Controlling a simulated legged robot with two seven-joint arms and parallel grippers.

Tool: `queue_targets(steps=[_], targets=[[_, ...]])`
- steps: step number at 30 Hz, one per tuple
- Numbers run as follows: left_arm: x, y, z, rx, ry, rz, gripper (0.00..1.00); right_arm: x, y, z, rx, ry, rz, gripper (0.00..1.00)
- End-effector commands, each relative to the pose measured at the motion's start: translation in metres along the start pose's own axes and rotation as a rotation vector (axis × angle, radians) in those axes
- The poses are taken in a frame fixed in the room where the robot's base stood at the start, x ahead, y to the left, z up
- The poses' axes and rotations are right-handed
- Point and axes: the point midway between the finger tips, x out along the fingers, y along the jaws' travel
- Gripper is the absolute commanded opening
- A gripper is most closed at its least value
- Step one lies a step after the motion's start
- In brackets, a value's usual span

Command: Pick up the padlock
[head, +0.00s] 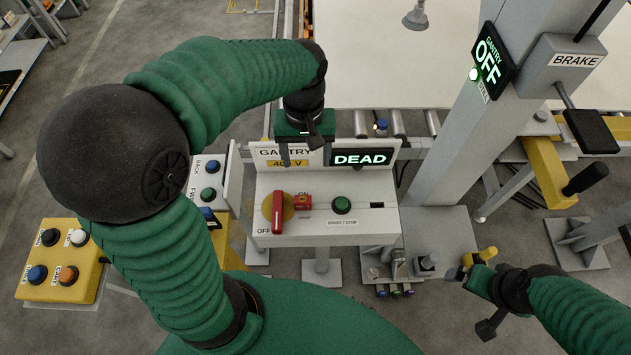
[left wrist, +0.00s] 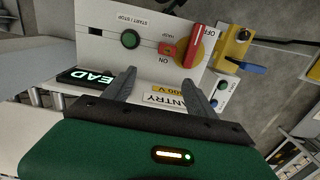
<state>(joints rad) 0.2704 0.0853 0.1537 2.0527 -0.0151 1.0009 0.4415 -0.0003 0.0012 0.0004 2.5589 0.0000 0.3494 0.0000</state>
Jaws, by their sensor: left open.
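No padlock can be made out for certain. Small grey metal pieces (head: 398,264) with coloured ends hang below the right of the control panel (head: 265,186), too small to name. A red block (head: 303,202) sits beside the red rotary handle (head: 277,212) on the panel; the block also shows in the left wrist view (left wrist: 167,50). My left gripper (head: 299,155) is open and empty above the panel's back edge, its fingers (left wrist: 161,88) apart before the sign. My right gripper (head: 468,270) is at lower right, beside a small yellow piece (head: 487,255); its jaws are unclear.
A green button (head: 341,205) is on the panel, with a lit DEAD display (head: 361,158) behind. A yellow button box (head: 58,263) stands at left. A grey post (head: 470,130) with an OFF sign (head: 489,62) and brake box (head: 563,64) rises at right.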

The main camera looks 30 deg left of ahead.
Motion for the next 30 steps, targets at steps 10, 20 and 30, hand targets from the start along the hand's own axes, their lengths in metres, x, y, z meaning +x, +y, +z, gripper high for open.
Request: queue_targets(steps=[10,20,30], targets=[[0.083,-0.001,0.001,0.0,-0.009,-0.004,0.65,-0.007,0.0,-0.001,0.001,-0.001,0.0,0.99],[0.128,-0.004,0.003,0.001,-0.009,-0.003,0.65,-0.015,0.0,-0.003,0.0,-0.001,0.0,0.99],[0.166,-0.006,0.004,0.002,-0.002,-0.001,0.65,-0.019,0.0,-0.004,0.001,-0.001,0.0,0.99]])
